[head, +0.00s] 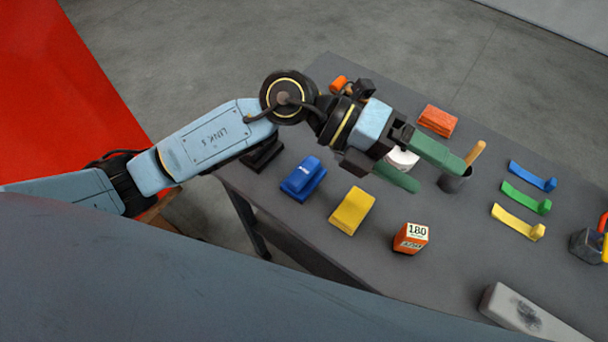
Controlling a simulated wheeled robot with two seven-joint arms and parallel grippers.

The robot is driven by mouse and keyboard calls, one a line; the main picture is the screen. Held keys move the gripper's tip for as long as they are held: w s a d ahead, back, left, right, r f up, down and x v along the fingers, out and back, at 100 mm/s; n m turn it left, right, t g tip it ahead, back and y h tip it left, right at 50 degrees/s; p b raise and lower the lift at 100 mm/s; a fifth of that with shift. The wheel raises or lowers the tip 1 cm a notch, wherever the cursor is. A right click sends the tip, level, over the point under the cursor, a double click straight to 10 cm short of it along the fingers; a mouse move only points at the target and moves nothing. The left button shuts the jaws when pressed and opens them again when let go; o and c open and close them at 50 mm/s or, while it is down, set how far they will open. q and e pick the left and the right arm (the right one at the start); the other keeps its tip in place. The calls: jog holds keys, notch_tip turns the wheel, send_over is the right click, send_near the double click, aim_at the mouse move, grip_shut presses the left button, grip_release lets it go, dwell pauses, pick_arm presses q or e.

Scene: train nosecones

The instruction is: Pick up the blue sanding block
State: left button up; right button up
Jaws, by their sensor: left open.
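The blue sanding block (303,179) lies on the grey table near its left edge, fully in view and touched by nothing. My left gripper (432,172) reaches in from the left over the table. Its two green fingers are spread apart with no object seen held between them. The fingers point right, and the gripper is to the right of the blue block, beyond the yellow block. A white round thing (403,158) shows partly behind the fingers. My right gripper is not in view.
On the table (300,232) are a yellow block (352,210), an orange 180 box (411,238), an orange block (437,120), a dark cup (454,181) with a wooden handle, and blue, green and yellow strips (524,196). A pale block (525,315) lies at the front.

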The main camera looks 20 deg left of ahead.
pick_arm(q)
jog(key=w+a+f+m+y, duration=0.1)
jog(key=w+a+f+y, duration=0.2)
jog(key=a+f+y, duration=0.4)
jog(key=n+t+y, duration=0.1)
jog(key=t+y, duration=0.1)
jog(key=y, duration=0.6)
send_over(304, 170)
notch_tip(304, 170, down, 4)
jog(key=f, duration=0.6)
jog(key=shift+s+a+f, duration=0.1)
jog(key=shift+s+f, duration=0.1)
jog(key=shift+f, duration=0.15)
jog(key=shift+w+f+p, duration=0.2)
jog(key=shift+f+p, duration=0.3)
jog(key=shift+f, duration=2.55)
jog(key=shift+c, duration=0.4)
